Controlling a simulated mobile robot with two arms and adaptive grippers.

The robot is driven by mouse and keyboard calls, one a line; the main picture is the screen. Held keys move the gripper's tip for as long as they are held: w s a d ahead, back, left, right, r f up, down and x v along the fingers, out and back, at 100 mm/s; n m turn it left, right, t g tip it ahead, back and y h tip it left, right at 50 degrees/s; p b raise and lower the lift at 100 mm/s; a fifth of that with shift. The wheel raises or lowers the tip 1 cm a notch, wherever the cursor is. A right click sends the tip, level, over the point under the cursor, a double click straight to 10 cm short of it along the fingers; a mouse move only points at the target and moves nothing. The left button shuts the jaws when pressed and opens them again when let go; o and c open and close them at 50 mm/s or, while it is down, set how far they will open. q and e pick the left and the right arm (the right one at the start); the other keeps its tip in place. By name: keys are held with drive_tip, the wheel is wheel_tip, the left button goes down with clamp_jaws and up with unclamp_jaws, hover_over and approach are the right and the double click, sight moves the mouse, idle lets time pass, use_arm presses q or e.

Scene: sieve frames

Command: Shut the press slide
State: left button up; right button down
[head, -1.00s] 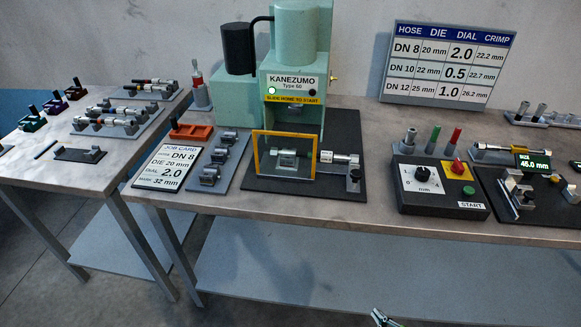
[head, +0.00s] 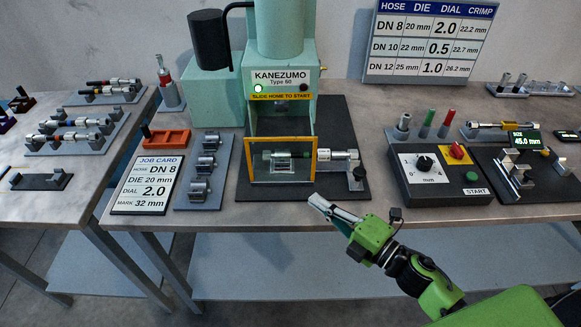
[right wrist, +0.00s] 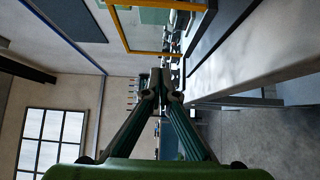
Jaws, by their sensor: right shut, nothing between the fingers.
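The green press (head: 283,90) stands at the back of the bench, with a lit lamp and a label reading "SLIDE HOME TO START". At its front is a clear panel in a yellow frame (head: 249,160). Behind the panel, a hose with a metal fitting (head: 338,155) lies across the die and sticks out to the right. My right gripper (head: 318,203) is shut and empty, in front of the bench edge, below and right of the frame. In the right wrist view its fingertips (right wrist: 158,78) meet, with the yellow frame (right wrist: 150,51) above them. My left gripper is out of view.
A control box (head: 440,180) with dial and start button stands right of the press. A small post (head: 356,177) stands at the base's right edge. A die rack (head: 201,180) and job card (head: 146,185) lie left. Bare bench shows between press and control box.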

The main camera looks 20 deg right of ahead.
drive_tip(key=p+x, duration=0.1)
drive_tip(key=x, duration=0.2)
drive_tip(key=p, duration=0.2)
approach(282, 165)
drive_tip(key=w+a, duration=0.3)
drive_tip(key=shift+w+a+r, duration=0.2)
drive_tip(key=shift+a+r, duration=0.05)
drive_tip(key=shift+a, duration=0.05)
drive_tip(key=shift+w+d, duration=0.15)
drive_tip(key=shift+w, duration=0.2)
drive_tip(key=shift+w+d+f+p, duration=0.1)
drive_tip(key=shift+w+d+p, duration=0.05)
drive_tip(key=shift+w+p, duration=0.15)
drive_tip(key=shift+w, duration=0.15)
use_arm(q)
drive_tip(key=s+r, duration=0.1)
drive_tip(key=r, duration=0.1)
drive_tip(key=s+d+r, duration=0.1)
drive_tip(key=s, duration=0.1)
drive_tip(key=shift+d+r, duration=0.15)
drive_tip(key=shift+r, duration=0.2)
